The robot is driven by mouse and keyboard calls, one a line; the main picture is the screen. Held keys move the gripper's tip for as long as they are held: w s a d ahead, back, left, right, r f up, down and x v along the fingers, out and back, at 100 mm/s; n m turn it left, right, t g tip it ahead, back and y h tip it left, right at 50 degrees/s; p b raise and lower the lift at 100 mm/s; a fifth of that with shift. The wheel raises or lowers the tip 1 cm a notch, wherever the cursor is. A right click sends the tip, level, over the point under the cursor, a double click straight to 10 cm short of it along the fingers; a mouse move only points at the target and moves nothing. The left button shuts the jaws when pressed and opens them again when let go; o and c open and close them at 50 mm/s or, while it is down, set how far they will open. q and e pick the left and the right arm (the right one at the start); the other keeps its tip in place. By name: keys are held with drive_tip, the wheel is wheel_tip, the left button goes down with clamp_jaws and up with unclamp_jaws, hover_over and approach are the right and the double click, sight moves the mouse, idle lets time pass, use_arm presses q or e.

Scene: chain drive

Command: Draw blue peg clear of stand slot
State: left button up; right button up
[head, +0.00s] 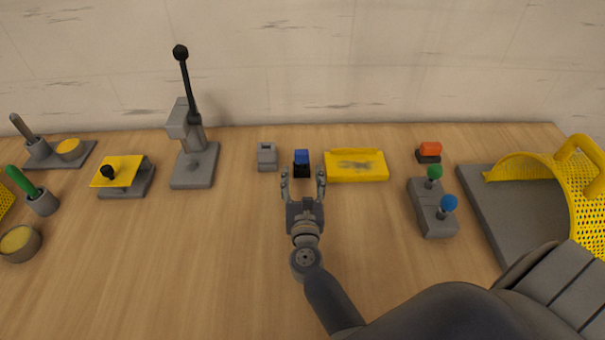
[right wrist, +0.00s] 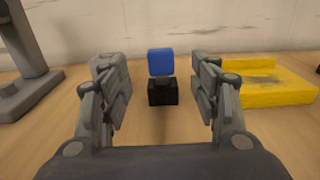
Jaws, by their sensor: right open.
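The blue peg (head: 301,155) shows as a blue block on top of a small black base, the stand (head: 301,170), near the middle of the table. In the right wrist view the blue peg (right wrist: 160,62) sits upright on the black stand (right wrist: 162,93). The slot itself is hidden. My right gripper (head: 303,176) is open, with its fingers on either side of the stand in the head view. In the right wrist view my right gripper (right wrist: 161,85) has clear gaps between its fingers and the peg. My left gripper is not in view.
A grey block (head: 267,158) with a recess stands left of the stand. A yellow tray (head: 356,175) lies close on the right. A grey lever press (head: 194,165) stands farther left. A grey box with green and blue knobs (head: 434,215) is at right. The table's front middle is clear.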

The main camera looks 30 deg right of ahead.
sight(302, 156)
drive_tip(key=x, duration=0.4)
drive_tip(key=shift+w+d+r, duration=0.15)
drive_tip(key=shift+w, duration=0.1)
drive_tip(key=x, duration=0.3)
drive_tip(key=shift+w+d, duration=0.2)
drive_tip(key=shift+w, duration=0.15)
drive_tip(key=shift+w+d, duration=0.2)
drive_tip(key=shift+w, duration=0.25)
drive_tip(key=shift+w+d, duration=0.1)
drive_tip(key=shift+c, duration=0.6)
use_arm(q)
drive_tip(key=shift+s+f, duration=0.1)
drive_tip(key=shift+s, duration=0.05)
use_arm(e)
drive_tip(key=c, duration=1.1)
